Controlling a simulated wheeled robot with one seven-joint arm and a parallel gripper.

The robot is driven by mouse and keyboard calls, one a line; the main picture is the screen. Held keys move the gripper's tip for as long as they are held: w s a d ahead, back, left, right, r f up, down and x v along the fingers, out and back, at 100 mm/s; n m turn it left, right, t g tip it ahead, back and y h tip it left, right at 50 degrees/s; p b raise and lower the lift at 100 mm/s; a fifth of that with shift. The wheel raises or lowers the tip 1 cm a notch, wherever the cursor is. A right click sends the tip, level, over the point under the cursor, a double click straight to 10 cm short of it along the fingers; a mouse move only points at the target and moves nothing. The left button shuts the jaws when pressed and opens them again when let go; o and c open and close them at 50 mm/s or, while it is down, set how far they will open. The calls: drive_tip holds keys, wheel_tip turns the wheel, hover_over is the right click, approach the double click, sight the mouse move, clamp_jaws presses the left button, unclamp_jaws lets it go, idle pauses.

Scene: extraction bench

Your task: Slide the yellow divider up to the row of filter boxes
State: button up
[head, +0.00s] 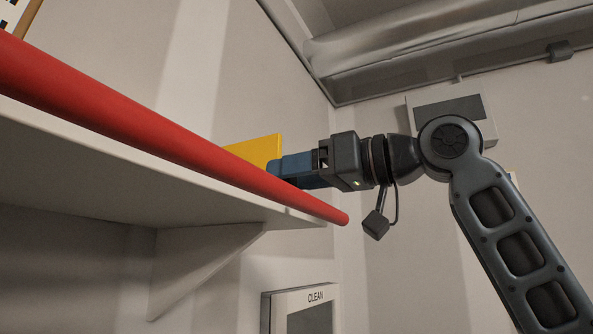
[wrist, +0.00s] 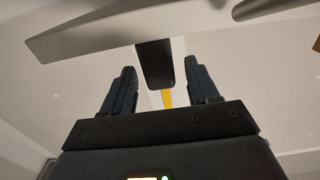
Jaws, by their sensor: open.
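The yellow divider (head: 258,151) stands upright on the shelf, its lower part hidden behind the red front rail. In the wrist view it shows edge-on as a thin yellow strip (wrist: 167,98) between the fingers. My gripper (head: 284,168) has its blue fingers at the right end of the divider, just above the rail. In the wrist view my gripper (wrist: 160,75) is open, with a gap on both sides of the strip; I cannot tell whether it touches. No row of filter boxes can be clearly made out.
The red rail (head: 150,124) runs along the front edge of the white shelf (head: 110,160). A bracket (head: 195,265) supports the shelf below. A wooden-coloured strip (head: 28,18) is cut off at the top left.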

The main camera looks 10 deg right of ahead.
clamp_jaws()
idle(0.5)
